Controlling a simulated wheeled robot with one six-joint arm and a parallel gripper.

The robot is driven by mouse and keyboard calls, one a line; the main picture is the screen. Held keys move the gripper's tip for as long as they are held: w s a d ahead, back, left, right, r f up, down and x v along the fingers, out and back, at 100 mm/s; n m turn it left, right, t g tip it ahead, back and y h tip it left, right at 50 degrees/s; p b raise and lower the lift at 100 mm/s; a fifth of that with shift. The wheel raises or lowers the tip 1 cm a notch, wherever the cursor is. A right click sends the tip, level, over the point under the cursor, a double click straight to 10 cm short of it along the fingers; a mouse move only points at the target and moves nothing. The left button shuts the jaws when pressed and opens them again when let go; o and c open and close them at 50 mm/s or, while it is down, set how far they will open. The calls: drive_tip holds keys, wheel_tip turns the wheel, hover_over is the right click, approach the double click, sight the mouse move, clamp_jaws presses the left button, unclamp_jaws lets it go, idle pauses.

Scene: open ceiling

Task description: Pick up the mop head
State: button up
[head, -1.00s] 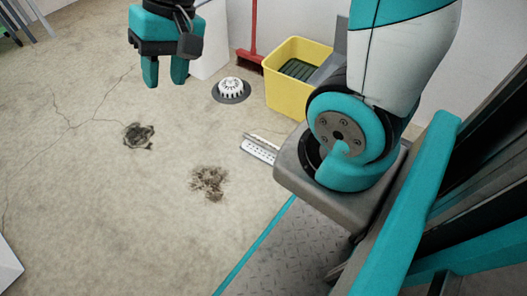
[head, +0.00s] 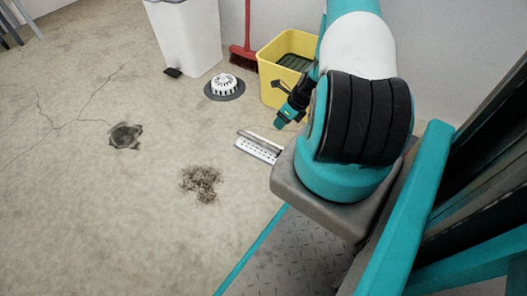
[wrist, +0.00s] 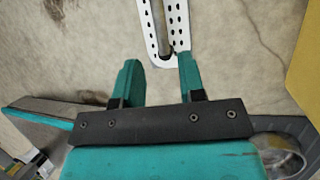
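The mop head (head: 257,147) looks like a white perforated flat plate with a grey metal bar along it. It lies on the floor left of my arm's base in the head view. In the wrist view the mop head (wrist: 181,25) is ahead of the fingers, its near end in line with the gap between the fingertips. My gripper (head: 281,122) is just above and right of the mop head in the head picture. In the wrist view my gripper (wrist: 158,60) is open with nothing held between its teal fingers. Its height above the floor is hard to tell.
A yellow bucket (head: 267,83) stands close behind my gripper. A white bin (head: 188,38), a red broom (head: 246,50) and a white domed drain (head: 226,85) are farther back. A dirt patch (head: 202,183) and a dark spot (head: 125,135) mark the otherwise open floor.

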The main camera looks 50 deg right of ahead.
drive_tip(key=b, duration=0.5)
approach(264, 143)
drive_tip(key=x, duration=0.5)
drive_tip(key=shift+w+d+f, duration=0.1)
drive_tip(key=shift+d+f, duration=0.1)
drive_tip(key=shift+d, duration=0.15)
drive_tip(key=b+x, duration=0.5)
drive_tip(key=shift+a, duration=0.15)
drive_tip(key=shift+c, duration=0.5)
drive_tip(key=shift+r, duration=0.1)
clamp_jaws()
